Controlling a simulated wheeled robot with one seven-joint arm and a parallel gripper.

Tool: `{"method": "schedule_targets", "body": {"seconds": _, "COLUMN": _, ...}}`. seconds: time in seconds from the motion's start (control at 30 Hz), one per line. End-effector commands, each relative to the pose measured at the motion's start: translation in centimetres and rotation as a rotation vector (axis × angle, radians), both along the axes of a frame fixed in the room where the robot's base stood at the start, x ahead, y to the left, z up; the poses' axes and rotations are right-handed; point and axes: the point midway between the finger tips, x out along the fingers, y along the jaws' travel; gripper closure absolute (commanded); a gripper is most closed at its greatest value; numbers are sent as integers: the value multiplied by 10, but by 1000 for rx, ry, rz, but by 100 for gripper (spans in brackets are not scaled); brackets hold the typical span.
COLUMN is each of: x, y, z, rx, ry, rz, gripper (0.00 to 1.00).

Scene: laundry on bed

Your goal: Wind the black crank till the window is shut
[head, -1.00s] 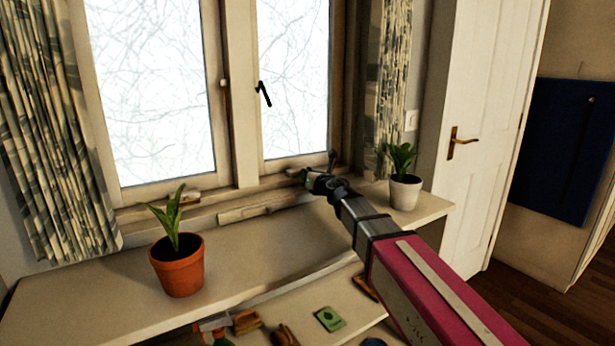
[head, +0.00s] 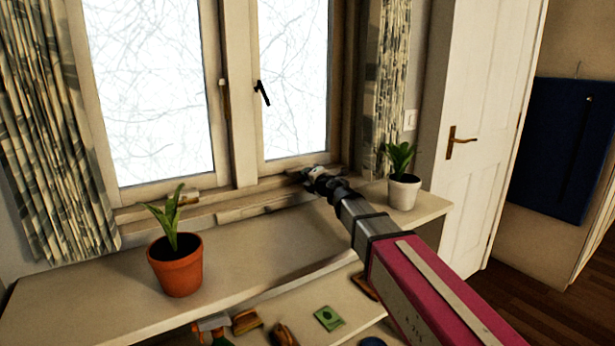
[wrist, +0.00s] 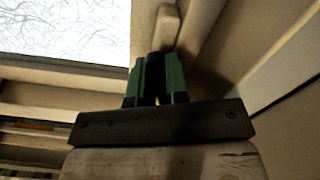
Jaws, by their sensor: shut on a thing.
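The window's right pane (head: 293,85) is in the upper middle of the head view, with a black handle (head: 262,92) on its left frame. Any gap at its edge is too small to tell. The rest of the crank is hidden by the fingers. The window glass (wrist: 65,28) shows at upper left there.
A plant in a white pot (head: 403,192) stands close to the right of my arm. A plant in an orange pot (head: 177,268) stands on the left of the countertop (head: 90,285). Small items, including a green card (head: 328,318), lie on a lower shelf. Curtains hang at both sides.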

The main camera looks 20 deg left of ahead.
Motion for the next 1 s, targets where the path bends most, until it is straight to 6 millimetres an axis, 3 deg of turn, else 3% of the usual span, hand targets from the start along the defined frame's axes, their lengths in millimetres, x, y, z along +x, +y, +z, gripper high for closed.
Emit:
{"method": "schedule_targets", "body": {"seconds": 0.4, "x": 0, "y": -1, "z": -2, "rx": 134, "ry": 169, "rz": 0, "gripper": 100}}
{"method": "schedule_targets", "body": {"seconds": 1.0, "x": 0, "y": -1, "z": -2, "rx": 159, "ry": 200, "rz": 0, "gripper": 100}}
